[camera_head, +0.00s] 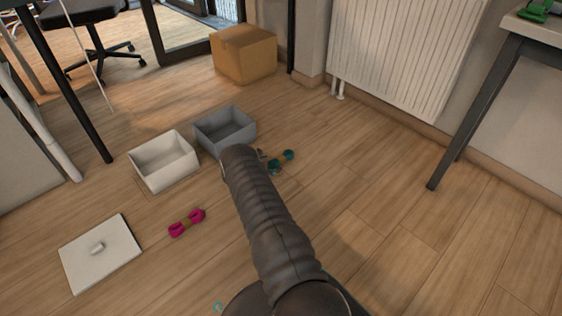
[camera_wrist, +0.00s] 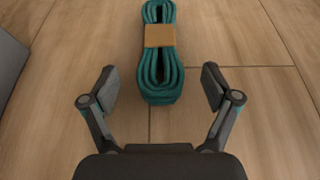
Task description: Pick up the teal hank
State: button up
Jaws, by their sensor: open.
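The teal hank (camera_wrist: 160,75) lies on the wood floor in the wrist view, a looped bundle with a tan band around its middle. It points lengthwise away from me. My gripper (camera_wrist: 157,88) is open, its two fingers apart on either side of the hank's near end, with nothing held. I cannot tell how high the fingertips are above the floor. In the head view the teal hank (camera_head: 288,155) shows beyond the end of my arm, partly hidden behind it. My gripper (camera_head: 262,157) is mostly hidden there by my arm.
A grey open box (camera_head: 240,137) stands just left of the hank, with a white open box (camera_head: 148,176) beside it. A magenta hank (camera_head: 186,223) and a white lid (camera_head: 115,265) lie on the floor nearer me. A cardboard box (camera_head: 244,55) stands behind. Floor to the right is clear.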

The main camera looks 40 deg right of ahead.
jog(key=c, duration=1.3)
